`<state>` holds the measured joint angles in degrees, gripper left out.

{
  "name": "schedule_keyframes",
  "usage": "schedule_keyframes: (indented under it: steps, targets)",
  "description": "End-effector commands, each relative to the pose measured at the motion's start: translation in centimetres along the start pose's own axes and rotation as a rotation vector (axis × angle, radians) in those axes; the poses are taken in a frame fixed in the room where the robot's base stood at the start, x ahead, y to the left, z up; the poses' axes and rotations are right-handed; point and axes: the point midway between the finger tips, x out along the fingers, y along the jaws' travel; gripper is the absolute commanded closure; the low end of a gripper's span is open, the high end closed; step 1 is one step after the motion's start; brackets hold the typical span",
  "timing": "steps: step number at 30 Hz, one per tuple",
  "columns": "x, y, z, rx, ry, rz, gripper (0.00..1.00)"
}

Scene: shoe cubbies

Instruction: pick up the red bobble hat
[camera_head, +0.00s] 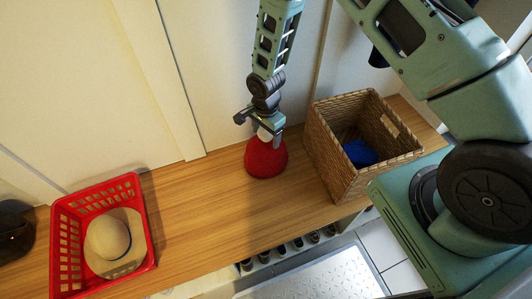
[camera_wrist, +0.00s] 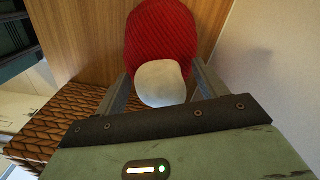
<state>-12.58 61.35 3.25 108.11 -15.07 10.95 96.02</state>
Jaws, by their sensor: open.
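The red bobble hat (camera_head: 266,159) stands upright on the wooden bench top, its white bobble (camera_head: 264,134) on top. My gripper (camera_head: 259,132) is directly above it, pointing down, with its fingers around the level of the bobble. In the wrist view the red knit (camera_wrist: 160,40) and the white bobble (camera_wrist: 161,83) lie between my two open fingers (camera_wrist: 160,85). Whether a finger touches the red knit I cannot tell.
A wicker basket (camera_head: 336,169) with a blue item (camera_head: 359,153) stands close to the right of the hat. A red plastic basket (camera_head: 146,215) with a pale hat (camera_head: 107,239) stands at the left. The bench top (camera_head: 205,217) between them is clear. A wall (camera_head: 185,60) rises behind.

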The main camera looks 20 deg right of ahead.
Motion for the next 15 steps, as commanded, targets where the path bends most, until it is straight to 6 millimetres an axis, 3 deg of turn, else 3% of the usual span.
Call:
schedule_keyframes:
  steps: [5, 11, 12, 15]
  targets:
    - [-0.03, -0.02, 0.0, 0.0, 0.0, -0.001, 0.28]
    - [-0.04, -0.01, -0.01, -0.001, 0.0, 0.0, 0.84]
    - [-0.04, -0.01, 0.0, -0.001, 0.0, 0.0, 0.89]
    - [-0.06, -0.02, 0.0, -0.001, 0.0, -0.001, 0.89]
